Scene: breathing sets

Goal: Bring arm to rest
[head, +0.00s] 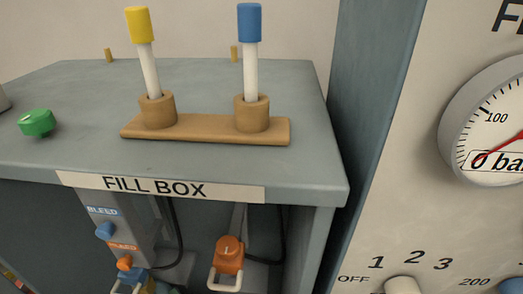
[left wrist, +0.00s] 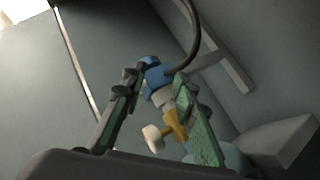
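In the left wrist view, my left gripper (left wrist: 158,82) has its two green-padded fingers spread apart. A blue connector (left wrist: 152,74) on a dark hose shows between or just beyond the fingertips. A yellow-orange part (left wrist: 175,124) and a pale knob (left wrist: 152,138) show in the gap between the fingers. I see no finger clearly closed on them, though the right finger overlaps part of the fitting. Neither gripper can be made out in the head view. My right gripper shows in no view.
The grey fill box (head: 75,90) carries a wooden stand (head: 205,132) with yellow-capped (head: 140,25) and blue-capped (head: 249,25) rods, and a green knob (head: 37,122). Below hang an orange valve (head: 228,252) and hoses. A gauge panel (head: 400,150) stands at right.

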